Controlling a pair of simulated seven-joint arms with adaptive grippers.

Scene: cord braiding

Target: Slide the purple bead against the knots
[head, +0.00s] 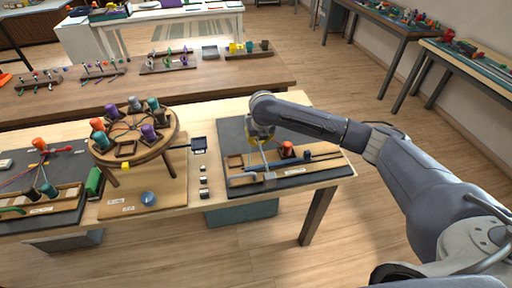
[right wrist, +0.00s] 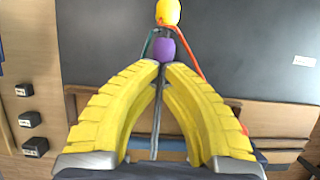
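The purple bead (right wrist: 165,49) is at the tips of my right gripper's yellow fingers in the right wrist view. The right gripper (right wrist: 162,66) has its fingertips closed together at the bead's near end, around a thin dark rod or cord (right wrist: 156,120) that runs back between the fingers. A yellow ball (right wrist: 168,12) stands just beyond the bead. A green cord (right wrist: 148,42) and a red cord (right wrist: 190,55) spread out from there. I cannot make out the knots. In the head view the right gripper (head: 261,138) is over the dark mat's wooden fixture. The left gripper is out of view.
A dark mat (head: 230,133) lies under the fixture, which has an orange-red peg (head: 288,148). A round wooden braiding stand (head: 160,146) with several colored bobbins is to the left.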

